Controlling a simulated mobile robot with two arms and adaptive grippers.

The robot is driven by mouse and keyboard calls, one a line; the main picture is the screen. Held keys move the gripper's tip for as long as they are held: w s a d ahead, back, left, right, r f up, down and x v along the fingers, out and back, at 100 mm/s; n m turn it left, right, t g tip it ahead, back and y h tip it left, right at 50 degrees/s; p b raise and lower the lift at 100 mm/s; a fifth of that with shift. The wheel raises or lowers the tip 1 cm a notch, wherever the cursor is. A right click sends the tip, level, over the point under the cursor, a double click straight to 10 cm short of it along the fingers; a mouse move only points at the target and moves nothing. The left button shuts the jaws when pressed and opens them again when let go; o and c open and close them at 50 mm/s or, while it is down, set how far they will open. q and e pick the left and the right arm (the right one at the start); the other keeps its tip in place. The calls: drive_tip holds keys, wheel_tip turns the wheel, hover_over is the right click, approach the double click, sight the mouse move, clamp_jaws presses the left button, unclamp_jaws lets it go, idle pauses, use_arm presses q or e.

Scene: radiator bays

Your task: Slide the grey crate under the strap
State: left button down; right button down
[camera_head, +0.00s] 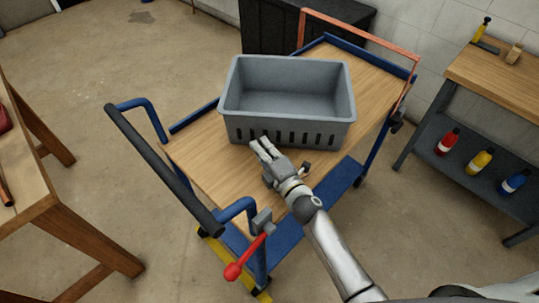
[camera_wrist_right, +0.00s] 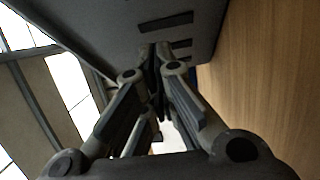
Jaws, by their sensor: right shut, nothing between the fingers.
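The grey crate (camera_head: 288,122), open-topped and empty, sits upright on the wooden deck (camera_head: 205,158) of a blue cart. Its near wall has a row of dark slots. An orange-red strap-like band (camera_head: 360,33) arches over the far right end of the deck; the crate is on the near side of it, apart from it. My right gripper (camera_head: 258,147) is shut and empty at the lower near wall of the crate. In the right wrist view its fingertips (camera_wrist_right: 155,55) are close to the slotted crate wall (camera_wrist_right: 120,30); contact is unclear. My left gripper is out of view.
The cart has a dark push handle (camera_head: 160,168) and a red-knobbed lever (camera_head: 245,258) at its near end. A wooden table (camera_head: 40,190) stands left. A workbench (camera_head: 505,75) with several bottles stands right. A black cabinet (camera_head: 270,28) stands behind.

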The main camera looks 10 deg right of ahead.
drive_tip(key=shift+x, duration=0.9)
